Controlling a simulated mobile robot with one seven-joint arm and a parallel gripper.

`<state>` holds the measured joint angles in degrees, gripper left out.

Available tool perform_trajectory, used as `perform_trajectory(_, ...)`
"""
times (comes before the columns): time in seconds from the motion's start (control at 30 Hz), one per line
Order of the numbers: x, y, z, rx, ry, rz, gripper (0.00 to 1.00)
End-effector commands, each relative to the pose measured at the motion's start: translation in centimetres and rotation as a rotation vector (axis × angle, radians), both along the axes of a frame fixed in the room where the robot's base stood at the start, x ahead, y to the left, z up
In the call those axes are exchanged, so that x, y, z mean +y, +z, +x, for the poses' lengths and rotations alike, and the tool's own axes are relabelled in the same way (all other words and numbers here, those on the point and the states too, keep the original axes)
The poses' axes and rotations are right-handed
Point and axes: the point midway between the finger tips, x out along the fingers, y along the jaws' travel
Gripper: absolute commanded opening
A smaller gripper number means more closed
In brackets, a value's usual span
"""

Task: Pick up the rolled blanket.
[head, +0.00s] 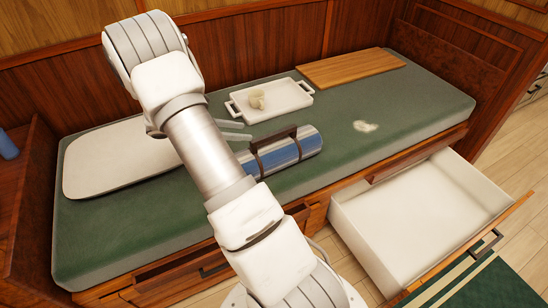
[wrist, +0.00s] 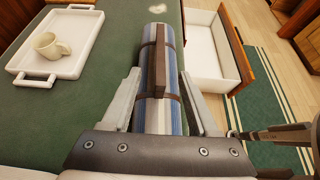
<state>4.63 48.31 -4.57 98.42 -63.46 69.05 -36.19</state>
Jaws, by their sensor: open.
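The rolled blanket (head: 309,142) is a blue and pale striped roll with two brown straps and a brown carrying handle. It lies on its side on the green bunk cushion (head: 420,92), near the front edge. In the wrist view the rolled blanket (wrist: 155,65) runs away from me between my two fingers. My gripper (wrist: 159,75) is open, with one finger on each side of the roll in the picture. In the head view my gripper (head: 246,131) is at the left end of the roll. I cannot tell whether the fingers touch it. My arm hides part of its left end.
A white tray (head: 285,110) with a cream mug (head: 257,99) stands behind the roll. A wooden board (head: 350,67) lies at the back right, a white pillow (head: 115,160) at the left. An open white drawer (head: 420,215) juts out below the bunk. The cushion right of the roll is mostly clear.

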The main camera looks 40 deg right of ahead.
Motion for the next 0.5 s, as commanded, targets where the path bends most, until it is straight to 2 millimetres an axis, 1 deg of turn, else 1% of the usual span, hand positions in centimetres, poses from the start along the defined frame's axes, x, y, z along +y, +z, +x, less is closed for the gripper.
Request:
perform_trajectory(0.03,-1.1,-1.0,-0.5,0.001,-0.005,0.0,0.6)
perform_trajectory(0.23,-4.5,-2.9,-1.5,0.0,-0.004,0.001,0.6)
perform_trajectory(0.33,-5.7,-3.5,-1.9,-0.001,-0.003,0.002,0.6)
perform_trajectory(0.5,-6.5,-3.9,-2.1,-0.001,0.0,0.002,0.6)
